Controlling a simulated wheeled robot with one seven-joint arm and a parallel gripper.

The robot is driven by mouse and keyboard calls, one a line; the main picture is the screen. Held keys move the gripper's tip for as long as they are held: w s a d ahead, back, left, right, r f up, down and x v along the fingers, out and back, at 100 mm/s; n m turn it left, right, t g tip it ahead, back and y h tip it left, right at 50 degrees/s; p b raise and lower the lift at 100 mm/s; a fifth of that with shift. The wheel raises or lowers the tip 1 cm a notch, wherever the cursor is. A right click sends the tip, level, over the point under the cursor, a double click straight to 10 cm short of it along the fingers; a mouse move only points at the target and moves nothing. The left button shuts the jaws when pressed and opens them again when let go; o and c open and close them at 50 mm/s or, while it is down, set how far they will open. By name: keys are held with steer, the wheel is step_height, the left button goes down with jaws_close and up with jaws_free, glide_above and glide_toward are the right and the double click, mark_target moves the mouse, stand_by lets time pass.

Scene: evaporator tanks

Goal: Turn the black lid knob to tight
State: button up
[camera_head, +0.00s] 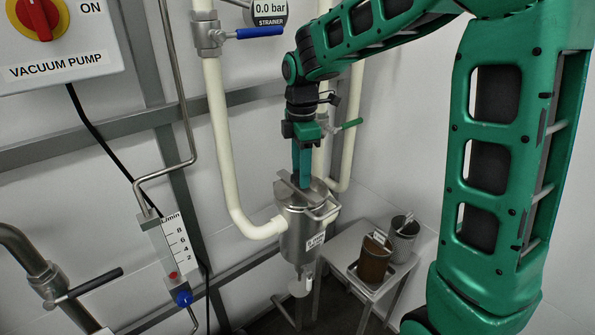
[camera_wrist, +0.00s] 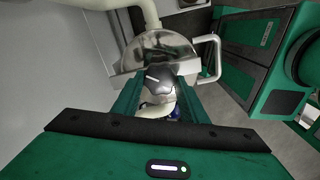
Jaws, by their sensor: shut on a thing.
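The black lid knob (camera_wrist: 160,82) shows in the wrist view as a dark rounded knob with a short white line on it. It sits between the two green fingers of my gripper (camera_wrist: 158,90), which are shut on it from both sides. In the head view my gripper (camera_head: 302,175) points down at the top of the steel strainer vessel (camera_head: 297,241), and the fingers hide the knob. The steel lid (camera_wrist: 160,46) shows behind the knob in the wrist view. I cannot read any tight mark.
A bent handle (camera_head: 322,211) sticks out at the vessel's right. A cream pipe (camera_head: 221,130) joins its left side. A blue-handled valve (camera_head: 258,33) is above. A small steel table (camera_head: 345,262) with a brown container (camera_head: 374,262) and a mesh basket (camera_head: 403,240) stands to the right.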

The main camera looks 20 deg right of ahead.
steer(key=m, duration=0.7)
steer(key=shift+d, duration=0.15)
steer(key=m, duration=0.7)
steer(key=shift+m, duration=0.4)
steer(key=m, duration=0.3)
steer(key=shift+m, duration=0.3)
steer(key=m, duration=0.3)
steer(key=shift+m, duration=0.3)
steer(key=m, duration=0.6)
steer(key=shift+m, duration=0.4)
steer(key=o, duration=1)
